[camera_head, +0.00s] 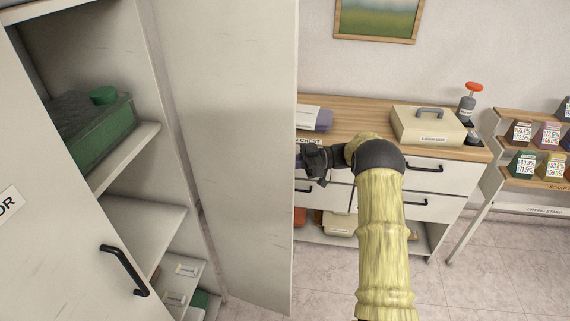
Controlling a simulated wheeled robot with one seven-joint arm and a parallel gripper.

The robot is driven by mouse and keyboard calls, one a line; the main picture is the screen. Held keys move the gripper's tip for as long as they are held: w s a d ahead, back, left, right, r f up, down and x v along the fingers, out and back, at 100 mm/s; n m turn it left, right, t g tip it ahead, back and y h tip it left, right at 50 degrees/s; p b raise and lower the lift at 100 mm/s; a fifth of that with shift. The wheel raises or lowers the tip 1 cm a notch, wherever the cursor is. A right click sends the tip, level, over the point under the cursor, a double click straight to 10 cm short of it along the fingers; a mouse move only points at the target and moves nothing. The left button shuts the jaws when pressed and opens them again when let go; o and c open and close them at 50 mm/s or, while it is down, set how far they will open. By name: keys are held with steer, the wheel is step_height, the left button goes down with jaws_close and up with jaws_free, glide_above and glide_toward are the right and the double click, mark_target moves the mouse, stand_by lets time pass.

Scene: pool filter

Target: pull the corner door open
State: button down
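A white door (60,200) with a black bar handle (124,270) and a cut-off label ending in "OR" (8,203) stands at the left. I cannot tell from the label whether it is the corner door. A second tall white panel (230,140) stands open at the centre, with no handle on the side I see. Shelves show between the two. My gripper (316,160) is dark and lies just right of the tall panel's edge, in front of the chest. Its fingers are small and unclear, and I see nothing held.
A green box (92,130) lies on an upper shelf. Behind my arm stands a wooden-topped chest (350,115) with a beige box (427,125) and a red-topped bottle (468,102). A sample rack (530,147) stands at the right. The floor at lower right is clear.

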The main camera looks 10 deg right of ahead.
steer(key=shift+w+a, duration=0.1)
steer(key=shift+w, duration=0.05)
steer(key=shift+a, duration=0.15)
steer(key=c, duration=1.8)
jaws_free()
steer(key=shift+a, duration=0.1)
steer(key=shift+d, duration=0.45)
steer(key=d+b, duration=0.1)
steer(key=d, duration=1)
steer(key=d+b, duration=0.1)
steer(key=d, duration=0.5)
steer(key=shift+w+b, duration=0.3)
steer(key=shift+w, duration=0.1)
